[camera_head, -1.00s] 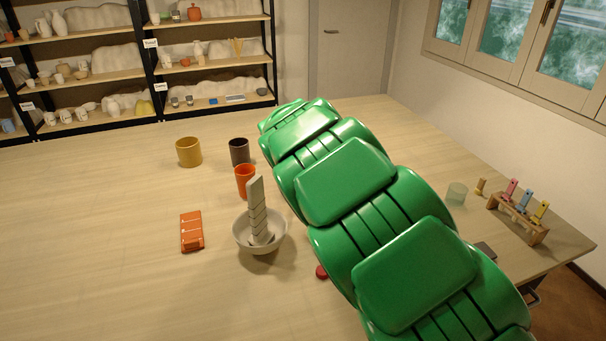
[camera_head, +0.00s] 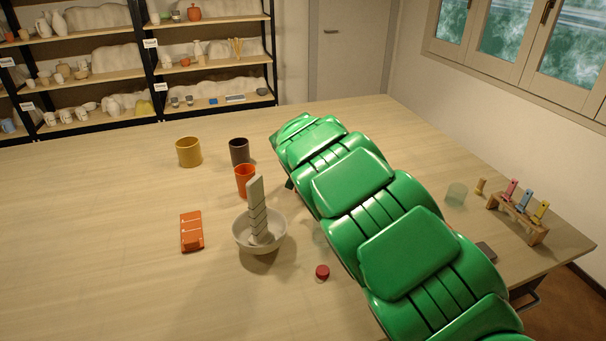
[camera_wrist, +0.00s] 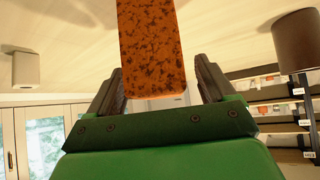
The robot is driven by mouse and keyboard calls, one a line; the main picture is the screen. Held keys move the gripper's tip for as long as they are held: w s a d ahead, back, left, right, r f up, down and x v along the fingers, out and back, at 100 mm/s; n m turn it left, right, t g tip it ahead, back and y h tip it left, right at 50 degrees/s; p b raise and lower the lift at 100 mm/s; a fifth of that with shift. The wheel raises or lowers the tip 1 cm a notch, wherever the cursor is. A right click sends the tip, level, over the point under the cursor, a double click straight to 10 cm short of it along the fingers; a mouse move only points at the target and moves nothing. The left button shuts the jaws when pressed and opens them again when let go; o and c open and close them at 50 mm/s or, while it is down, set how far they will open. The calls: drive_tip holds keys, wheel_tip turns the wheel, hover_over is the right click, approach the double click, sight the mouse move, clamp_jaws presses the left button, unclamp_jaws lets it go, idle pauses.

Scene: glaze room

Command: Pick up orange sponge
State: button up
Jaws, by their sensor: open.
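The orange sponge (camera_wrist: 152,45), speckled with dark spots, shows in the wrist view at the top centre. It lies in line with the gap between the two fingers of my gripper (camera_wrist: 158,78). The fingers are apart, one on each side of its near end, with some gap visible. I cannot tell how far the sponge reaches between them. In the head view the green arm covers that spot, and I cannot make out the sponge or the fingers there.
Near the arm stand an orange cup (camera_head: 244,182), a dark cup (camera_head: 239,151), a grey bowl (camera_head: 259,240) holding a tall ribbed piece and a red disc (camera_head: 322,272). A rack (camera_head: 519,224) stands right.

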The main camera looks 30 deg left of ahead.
drive_tip(key=c, duration=1)
drive_tip(key=shift+r, duration=0.15)
drive_tip(key=shift+c, duration=0.2)
drive_tip(key=shift+s+r, duration=0.1)
drive_tip(key=shift+r, duration=1.45)
drive_tip(key=s+d+r, duration=0.8)
drive_tip(key=s+r, duration=0.2)
drive_tip(key=s, duration=0.1)
drive_tip(key=shift+d, duration=0.2)
